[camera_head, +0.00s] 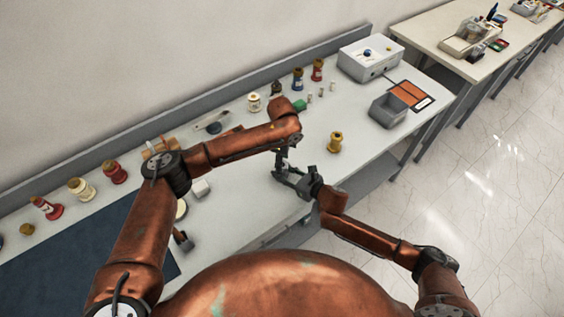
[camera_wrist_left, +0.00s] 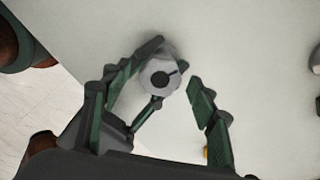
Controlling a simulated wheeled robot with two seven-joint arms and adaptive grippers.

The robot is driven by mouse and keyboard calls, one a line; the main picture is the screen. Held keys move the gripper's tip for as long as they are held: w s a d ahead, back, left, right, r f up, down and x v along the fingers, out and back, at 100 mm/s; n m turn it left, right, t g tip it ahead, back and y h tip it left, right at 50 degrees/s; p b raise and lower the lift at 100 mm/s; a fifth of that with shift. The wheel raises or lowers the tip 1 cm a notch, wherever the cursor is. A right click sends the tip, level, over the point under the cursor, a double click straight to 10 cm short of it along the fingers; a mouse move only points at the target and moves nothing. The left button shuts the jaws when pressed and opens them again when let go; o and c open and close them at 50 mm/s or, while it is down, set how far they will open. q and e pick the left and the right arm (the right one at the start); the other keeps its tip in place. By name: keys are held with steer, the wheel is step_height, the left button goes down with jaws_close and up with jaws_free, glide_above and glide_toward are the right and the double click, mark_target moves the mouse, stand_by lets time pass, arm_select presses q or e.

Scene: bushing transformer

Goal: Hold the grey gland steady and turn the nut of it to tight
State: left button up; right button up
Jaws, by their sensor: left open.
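The grey gland (camera_wrist_left: 160,76) shows end-on in the left wrist view as a round grey piece with a dark centre hole. My left gripper (camera_wrist_left: 165,88) is open, one finger on each side of it, with a clear gap to the right finger. Whether the left finger touches it is unclear. In the head view my left gripper (camera_head: 283,160) points down over the front part of the table, just above my right gripper (camera_head: 285,176). The gland is too small to make out there, and the nut cannot be told apart. Whether the right fingers grip it is unclear.
A yellow bushing (camera_head: 335,142) stands to the right of my grippers. A grey bin (camera_head: 388,110) and a white box (camera_head: 370,56) are further right. Several bushings line the table's back edge. A dark mat (camera_head: 75,255) lies at the left. The table's front edge is close.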

arm_select(q)
steer(key=c, duration=1.2)
steer(key=shift+o, duration=0.2)
steer(key=shift+n, duration=0.8)
arm_select(e)
steer(key=shift+f, duration=0.1)
arm_select(q)
steer(key=o, duration=1.2)
steer(key=shift+c, duration=0.2)
step_height(320, 180, up, 12)
